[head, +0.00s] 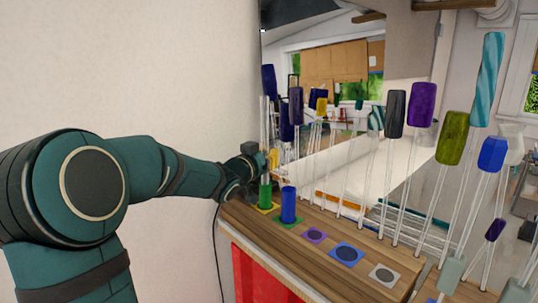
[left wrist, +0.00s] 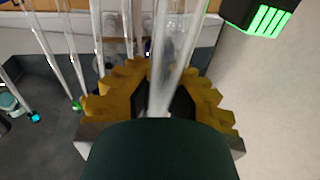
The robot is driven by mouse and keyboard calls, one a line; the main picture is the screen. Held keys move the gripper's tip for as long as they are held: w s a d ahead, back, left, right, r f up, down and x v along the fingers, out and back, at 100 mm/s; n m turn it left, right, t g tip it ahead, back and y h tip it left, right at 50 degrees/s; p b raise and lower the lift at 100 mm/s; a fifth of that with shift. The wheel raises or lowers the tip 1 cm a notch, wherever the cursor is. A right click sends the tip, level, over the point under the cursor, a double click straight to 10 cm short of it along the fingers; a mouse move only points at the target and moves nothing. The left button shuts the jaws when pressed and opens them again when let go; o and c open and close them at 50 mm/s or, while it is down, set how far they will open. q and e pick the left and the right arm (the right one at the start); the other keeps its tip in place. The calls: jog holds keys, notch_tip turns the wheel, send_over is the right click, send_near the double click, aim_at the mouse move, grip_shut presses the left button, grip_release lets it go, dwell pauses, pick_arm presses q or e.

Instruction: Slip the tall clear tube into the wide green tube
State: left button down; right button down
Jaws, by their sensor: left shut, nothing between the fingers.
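The wide green tube (head: 265,195) stands upright on a yellow-green pad at the left end of the wooden ledge in the head view. A clear tube (head: 265,120) rises upright above it, past my left gripper (head: 272,158). Its lower end seems to meet the green tube, but I cannot tell whether it is inside. In the left wrist view a clear tube (left wrist: 172,55) runs up close to the yellow fingers of my left gripper (left wrist: 155,85). The fingers are shut and hold nothing. My right gripper is not in view.
A blue tube (head: 288,205) stands just right of the green one. Purple, blue and grey pads (head: 383,273) lie farther right, empty. Several thin glass rods with coloured tops, such as an olive one (head: 452,138), stand behind the ledge (head: 270,235). A wall is at left.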

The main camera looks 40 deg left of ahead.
pick_arm(q)
jog(key=shift+f, duration=0.25)
jog(key=c, duration=1.1)
grip_release()
jog(key=shift+o, duration=0.2)
jog(key=s+d, duration=0.2)
jog(key=s, duration=0.9)
jog(key=shift+s, duration=0.4)
jog(key=shift+d, duration=0.1)
